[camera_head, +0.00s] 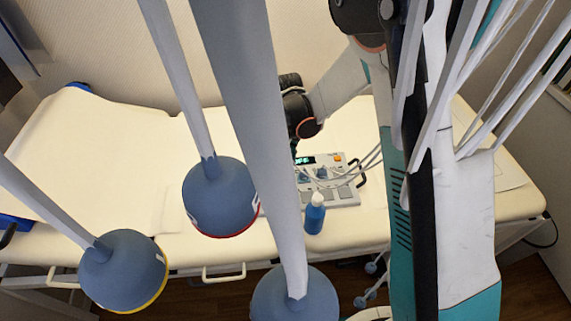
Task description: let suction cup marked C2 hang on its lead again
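Three blue-grey suction cups hang on thick grey leads close to the camera. One with a red rim (220,195) is at centre left, and one with a yellow rim (123,270) is at lower left. A third cup (295,297) is at the bottom centre, cut off by the picture edge. White marks show on the first two, but no C2 marking can be read. The end of my arm (298,110) reaches down behind the thick middle lead, above the couch. That lead hides my gripper's fingers, so its opening and any hold on something cannot be made out.
A control unit (340,190) with a green display and cables stands on the cream couch (110,150). A blue bottle (315,215) stands at its front. Several pale leads (515,85) fan out at upper right. The couch's left part is clear.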

